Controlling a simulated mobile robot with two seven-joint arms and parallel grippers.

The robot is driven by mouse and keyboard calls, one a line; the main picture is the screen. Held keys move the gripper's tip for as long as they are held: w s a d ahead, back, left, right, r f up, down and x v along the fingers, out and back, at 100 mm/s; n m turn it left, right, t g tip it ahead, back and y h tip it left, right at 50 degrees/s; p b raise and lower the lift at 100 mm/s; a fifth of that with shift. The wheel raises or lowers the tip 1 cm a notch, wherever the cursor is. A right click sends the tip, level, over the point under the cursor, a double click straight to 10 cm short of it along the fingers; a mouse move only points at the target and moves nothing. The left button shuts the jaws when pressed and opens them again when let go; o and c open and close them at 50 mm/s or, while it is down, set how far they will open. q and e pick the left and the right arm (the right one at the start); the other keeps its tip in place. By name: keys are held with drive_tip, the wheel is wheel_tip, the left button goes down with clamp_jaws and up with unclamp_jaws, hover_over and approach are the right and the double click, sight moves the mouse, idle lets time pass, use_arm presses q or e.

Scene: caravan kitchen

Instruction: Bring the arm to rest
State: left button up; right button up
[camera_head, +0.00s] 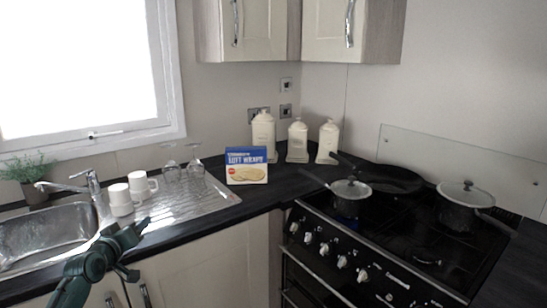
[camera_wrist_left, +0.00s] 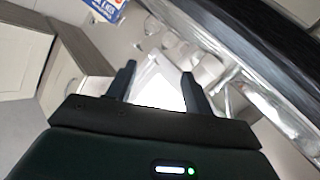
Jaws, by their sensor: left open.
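My left gripper (camera_head: 140,248) is at the lower left of the head view, in front of the counter's edge and below the two white mugs. It is open, with nothing seen between its fingers. In the left wrist view the two dark fingers (camera_wrist_left: 158,88) stand apart, with a pale, blurred area behind them. My right gripper is not in view.
A steel sink (camera_head: 40,240) with a tap, white mugs (camera_head: 121,199) and upturned glasses (camera_head: 195,168) stand along the counter. A Luft Wraps box (camera_head: 246,165) stands near the corner. A black stove (camera_head: 400,235) with pans is at the right.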

use_arm(q)
drive_tip(key=s+a+r+m+t+y, duration=0.1)
drive_tip(key=s+a+r+m+y, duration=0.2)
drive_tip(key=a+r, duration=0.35)
drive_tip(key=s+a+r+m+y, duration=0.1)
drive_tip(key=a+r+m+y, duration=0.2)
drive_tip(key=a+r+m, duration=0.35)
drive_tip(key=s+d+f+g+h, duration=0.15)
drive_tip(key=s+d+f, duration=0.25)
drive_tip(key=d+f, duration=0.4)
drive_tip(key=s+d+f+m+g+h, duration=0.1)
drive_tip(key=s+d+f+h, duration=0.2)
drive_tip(key=s+d+f, duration=0.5)
drive_tip(key=s+d+f+g+h, duration=0.15)
drive_tip(key=d+f, duration=0.25)
drive_tip(key=f, duration=0.8)
drive_tip(key=s+d+f+n+g+h, duration=0.1)
drive_tip(key=s+d+f, duration=0.2)
drive_tip(key=s+d, duration=0.4)
drive_tip(key=s+d+f+n+g+h, duration=0.1)
drive_tip(key=s+d+f, duration=0.2)
drive_tip(key=s+d, duration=0.5)
drive_tip(key=shift+s+d+h+p, duration=0.25)
drive_tip(key=shift+s+h+p, duration=0.05)
drive_tip(key=shift+s, duration=3.25)
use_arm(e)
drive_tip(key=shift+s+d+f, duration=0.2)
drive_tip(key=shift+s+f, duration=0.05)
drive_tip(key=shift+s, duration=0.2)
